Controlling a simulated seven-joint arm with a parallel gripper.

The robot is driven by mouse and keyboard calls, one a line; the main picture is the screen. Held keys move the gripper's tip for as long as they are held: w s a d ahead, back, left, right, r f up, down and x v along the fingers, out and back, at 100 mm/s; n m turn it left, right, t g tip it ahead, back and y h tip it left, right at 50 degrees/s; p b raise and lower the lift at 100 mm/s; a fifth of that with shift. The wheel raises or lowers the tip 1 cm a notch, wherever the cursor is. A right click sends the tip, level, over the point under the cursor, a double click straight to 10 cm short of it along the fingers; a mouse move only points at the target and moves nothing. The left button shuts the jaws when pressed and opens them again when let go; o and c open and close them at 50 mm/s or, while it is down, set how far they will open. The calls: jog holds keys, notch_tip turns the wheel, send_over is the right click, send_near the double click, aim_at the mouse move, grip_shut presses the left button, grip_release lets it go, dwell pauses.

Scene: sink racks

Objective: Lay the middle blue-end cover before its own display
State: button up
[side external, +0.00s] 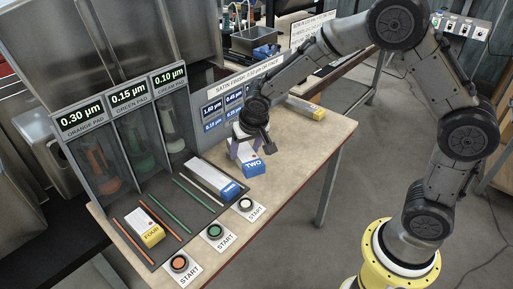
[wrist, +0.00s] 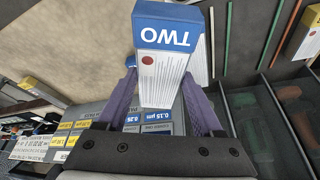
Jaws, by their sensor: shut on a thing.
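My gripper (side external: 246,142) is shut on a white box with a blue end marked TWO (side external: 251,168), over the table right of the tray. In the wrist view the purple fingers (wrist: 163,88) flank this box (wrist: 160,65), its blue end away from the palm. A white, blue-edged surface shows just behind it; I cannot tell what it is. The display reading 0.15 µm (side external: 126,96), marked green pad, stands between the displays reading 0.30 µm (side external: 79,115) and 0.10 µm (side external: 169,77). Another white box with a blue end (side external: 212,178) lies in the tray's right lane.
The dark tray (side external: 160,255) has orange, green and pale rods dividing its lanes. A yellow-end box marked FOUR (side external: 150,233) lies in the left lane. Start buttons (side external: 214,232) line the front. A yellow-end box (side external: 306,108) lies at the table's back right. The middle lane looks clear.

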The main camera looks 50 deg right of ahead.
jog(key=s+d+m+h, duration=0.15)
jog(key=d+m, duration=0.25)
jog(key=d, duration=1.1)
jog(key=shift+g, duration=0.4)
jog(key=w+d+f, duration=0.1)
jog(key=w+f, duration=0.2)
jog(key=w, duration=0.1)
jog(key=w+d+f, duration=0.2)
jog(key=w, duration=0.2)
jog(key=w+d+f, duration=0.1)
jog(key=w+f, duration=0.2)
jog(key=shift+w+d+f, duration=0.15)
jog(key=shift+w+f, duration=0.2)
jog(key=shift+w, duration=0.05)
jog(key=shift+w+d+f, duration=0.1)
jog(key=shift+w+f, duration=0.35)
jog(key=shift+f, duration=0.05)
jog(key=shift+w+f, duration=0.1)
jog(key=shift+f, duration=1.55)
jog(key=o, duration=1.5)
jog(key=shift+f, duration=0.15)
